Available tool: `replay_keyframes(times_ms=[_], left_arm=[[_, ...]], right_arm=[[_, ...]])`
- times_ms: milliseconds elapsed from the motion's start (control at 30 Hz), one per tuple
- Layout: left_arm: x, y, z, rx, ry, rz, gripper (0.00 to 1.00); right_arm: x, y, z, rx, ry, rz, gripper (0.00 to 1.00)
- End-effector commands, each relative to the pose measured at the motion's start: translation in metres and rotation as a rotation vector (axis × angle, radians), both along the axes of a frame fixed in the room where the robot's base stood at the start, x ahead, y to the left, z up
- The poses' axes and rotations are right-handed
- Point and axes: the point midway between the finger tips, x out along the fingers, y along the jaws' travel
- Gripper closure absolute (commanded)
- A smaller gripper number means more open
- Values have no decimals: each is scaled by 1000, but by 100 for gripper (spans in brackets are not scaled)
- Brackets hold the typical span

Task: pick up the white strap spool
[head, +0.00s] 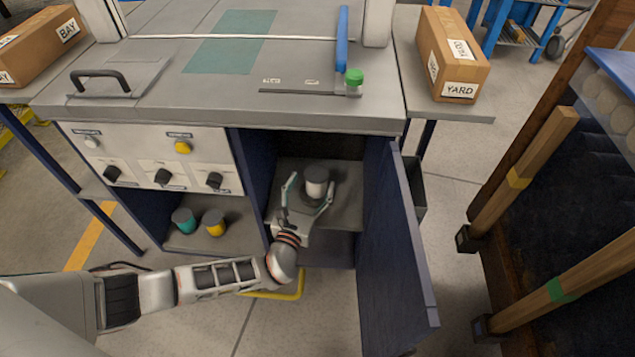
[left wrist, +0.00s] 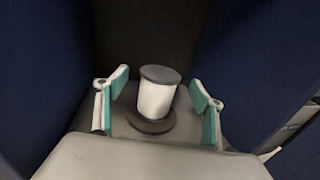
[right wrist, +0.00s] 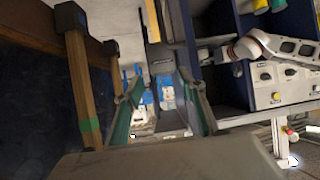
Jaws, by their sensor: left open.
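The white strap spool (head: 316,183) stands upright on a shelf inside the open cabinet. It has a white body and dark grey end discs. In the left wrist view the spool (left wrist: 156,98) stands between my open left fingers, with a gap on both sides. My left gripper (head: 309,197) reaches into the cabinet from the front, its fingertips on either side of the spool. My right gripper (right wrist: 163,105) shows only in its own wrist view; its fingers are apart with nothing held between them.
The cabinet door (head: 393,255) stands open to the right of my left arm. A divider separates the bay from a left compartment with a teal spool (head: 184,220) and a yellow spool (head: 214,223). Wooden posts (head: 520,180) stand at the right.

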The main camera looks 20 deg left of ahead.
Motion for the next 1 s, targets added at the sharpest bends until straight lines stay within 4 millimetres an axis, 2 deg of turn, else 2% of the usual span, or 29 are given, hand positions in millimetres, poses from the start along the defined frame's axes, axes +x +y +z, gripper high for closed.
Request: replay_keyframes(times_ms=[133,300,600,633,800,1000], left_arm=[[19,0,-7,0,5,0,32],[37,1,-6,0,5,0,32],[43,1,-2,-2,1,0,32],[43,1,-2,-2,1,1,34],[43,2,-3,-2,2,1,79],[43,2,-2,-2,0,1,80]], right_arm=[[-4,5,-7,19,16,-1,60],[6,9,8,46,-17,-9,60],[10,9,15,54,-32,-12,60],[10,10,15,54,-32,-11,60],[7,10,12,53,-24,-11,60],[5,10,8,51,-17,-9,60]])
